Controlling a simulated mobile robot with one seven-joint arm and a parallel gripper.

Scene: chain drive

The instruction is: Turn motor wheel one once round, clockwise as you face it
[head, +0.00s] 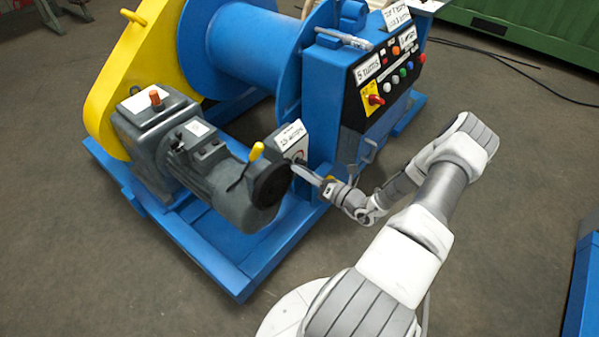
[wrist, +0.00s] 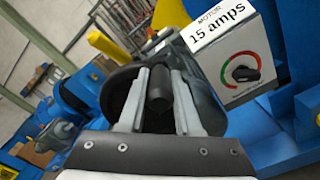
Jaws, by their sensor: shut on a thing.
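The motor wheel (head: 271,184) is a black disc on the end of the grey motor (head: 222,180). My gripper (head: 299,171) is at the wheel's right side. In the wrist view, the two grey fingers of my gripper (wrist: 160,88) are shut on a dark round handle (wrist: 158,92) that stands out from the wheel's face (wrist: 118,88). The fingers lie on either side of the handle. They hide part of the wheel, and the handle's far end is hidden too. A yellow lever (head: 257,150) stands beside the wheel's top; it also shows in the wrist view (wrist: 108,46).
A box labelled "Motor 15 amps" (wrist: 227,62) with a black dial (wrist: 243,73) is close right of my fingers. The blue drum (head: 250,50), yellow guard (head: 130,60) and control panel (head: 385,80) stand behind. Floor is clear in front of the blue frame (head: 235,280).

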